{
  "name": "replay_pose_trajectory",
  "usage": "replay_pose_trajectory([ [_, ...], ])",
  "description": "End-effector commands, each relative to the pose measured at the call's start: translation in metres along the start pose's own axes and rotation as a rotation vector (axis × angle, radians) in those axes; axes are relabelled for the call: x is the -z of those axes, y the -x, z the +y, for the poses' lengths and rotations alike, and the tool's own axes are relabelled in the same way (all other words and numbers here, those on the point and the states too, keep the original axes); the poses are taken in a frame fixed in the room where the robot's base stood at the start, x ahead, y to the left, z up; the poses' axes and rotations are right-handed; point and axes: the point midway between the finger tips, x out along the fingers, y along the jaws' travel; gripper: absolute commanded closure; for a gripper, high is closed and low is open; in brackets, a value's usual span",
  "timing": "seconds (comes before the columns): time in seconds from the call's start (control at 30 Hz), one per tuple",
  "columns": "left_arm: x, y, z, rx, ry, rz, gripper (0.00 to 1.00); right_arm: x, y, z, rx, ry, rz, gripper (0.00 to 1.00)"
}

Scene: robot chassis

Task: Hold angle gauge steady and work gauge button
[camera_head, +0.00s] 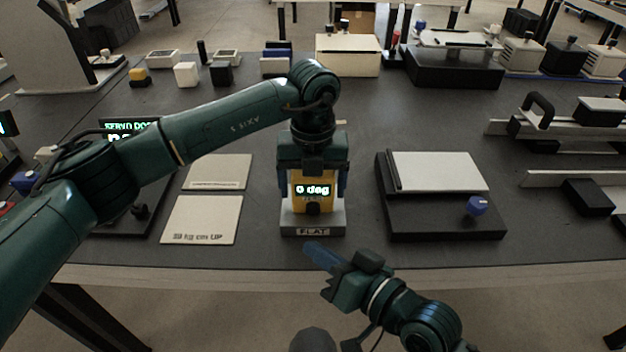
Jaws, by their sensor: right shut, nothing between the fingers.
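The angle gauge (312,180) is a small yellow block with a lit display reading "0 deg". It stands upright on a grey block (312,222) marked "FLAT". My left gripper (313,193) comes down from above with one blue finger on each side of the gauge and looks shut on it. A dark round knob or button (312,208) shows low on the gauge's front. My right gripper (310,248) is shut and empty. Its blue tip points up and left, just in front of the flat block, and I see no contact.
Two pale plates (202,219) lie left of the gauge. A black fixture with a white plate (438,172) and a blue knob (477,206) stands to the right. Metal rails (560,180) lie at far right. Small blocks and boxes line the back. The dark table between is clear.

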Motion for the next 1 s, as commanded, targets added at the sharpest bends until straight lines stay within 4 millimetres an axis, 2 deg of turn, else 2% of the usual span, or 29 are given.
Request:
replay_pose_trajectory([
  [0.13, -0.001, 0.002, 0.000, 0.002, 0.000, -0.003, 0.07, 0.000, 0.000, 0.000, 0.000, 0.000, 0.000, 1.00],
  [0.37, -0.001, 0.005, -0.001, 0.004, -0.001, -0.005, 0.07, 0.001, 0.000, 0.000, 0.000, 0.000, 0.000, 1.00],
  [0.47, -0.001, 0.012, -0.001, 0.005, -0.001, -0.007, 0.07, 0.001, 0.000, -0.001, 0.000, 0.000, 0.000, 1.00],
  [0.57, -0.002, 0.028, -0.001, 0.005, -0.001, -0.009, 0.07, 0.001, 0.000, -0.001, 0.000, 0.000, 0.000, 1.00],
  [0.8, -0.002, 0.080, -0.001, 0.004, 0.000, -0.009, 0.07, 0.000, 0.000, 0.000, 0.000, 0.000, 0.000, 1.00],
  [1.0, -0.001, 0.111, -0.001, 0.003, -0.001, -0.006, 0.07, 0.000, 0.000, 0.000, 0.000, 0.000, 0.000, 1.00],
])
